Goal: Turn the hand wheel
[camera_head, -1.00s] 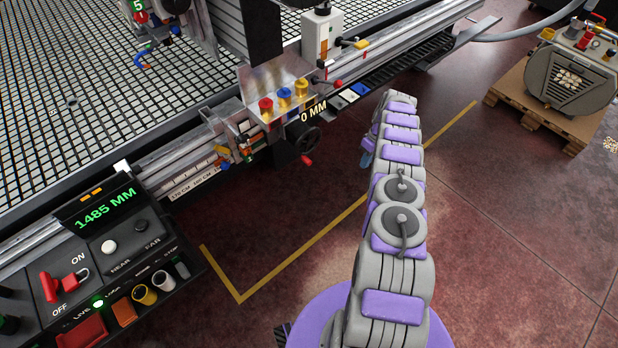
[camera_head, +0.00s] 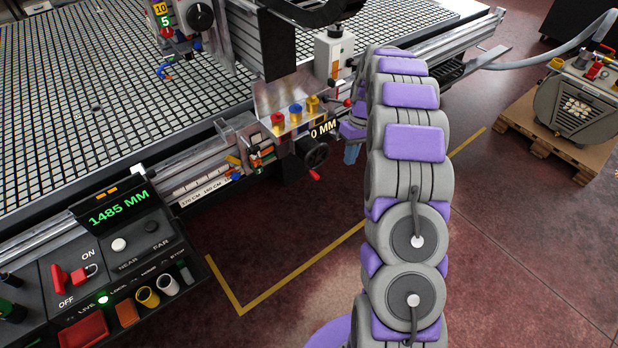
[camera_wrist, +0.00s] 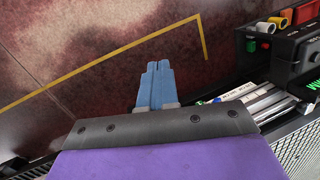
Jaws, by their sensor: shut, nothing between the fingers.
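The hand wheel (camera_head: 314,152) is a black disc on the front of the table's rail, below the "0 MM" label. Its red handle (camera_head: 314,174) points down at the lower edge. My gripper (camera_head: 351,154) has blue fingers and hangs just right of the wheel, apart from it in the picture. The arm hides part of the gripper in the head view. In the wrist view my gripper (camera_wrist: 158,66) has its two blue fingers together, with nothing between them, over the floor. The wheel cannot be made out in the wrist view.
Red, blue and yellow knobs (camera_head: 295,110) sit above the wheel. A control console (camera_head: 115,245) reading 1485 MM stands at the left. The grid table (camera_head: 90,110) fills the back left. A pump (camera_head: 578,105) on a pallet stands right. The floor in front is clear.

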